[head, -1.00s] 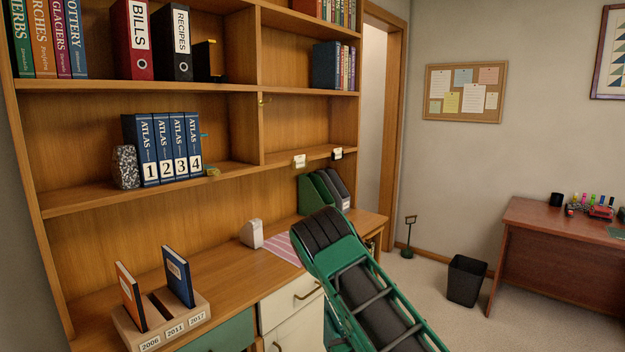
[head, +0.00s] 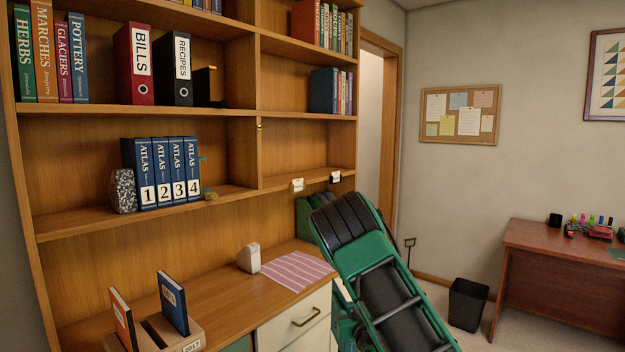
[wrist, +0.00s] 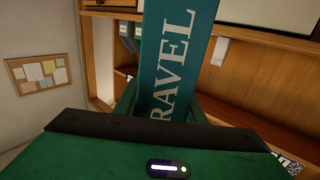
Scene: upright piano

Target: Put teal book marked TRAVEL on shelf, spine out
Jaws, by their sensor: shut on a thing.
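The teal book marked TRAVEL (wrist: 172,60) stands out from my gripper (wrist: 160,108) in the wrist view, its lettered face toward the camera. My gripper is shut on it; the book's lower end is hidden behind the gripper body. Neither gripper nor book shows in the head view, only my green arm. The wooden shelf unit (head: 90,218) fills the left of the head view. Its upper left row holds the HERBS, MARCHES, GLACIERS and POTTERY books (head: 48,55), then the BILLS binder (head: 134,62) and RECIPES binder (head: 175,68). The ATLAS volumes (head: 160,173) stand on the row below.
A speckled block (head: 123,190) stands left of the atlases. The right compartment of that row has bare room. The desk top holds a striped mat (head: 297,270), a small pale object (head: 248,258) and a wooden holder with two books (head: 172,302). A bin (head: 467,304) stands on the floor.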

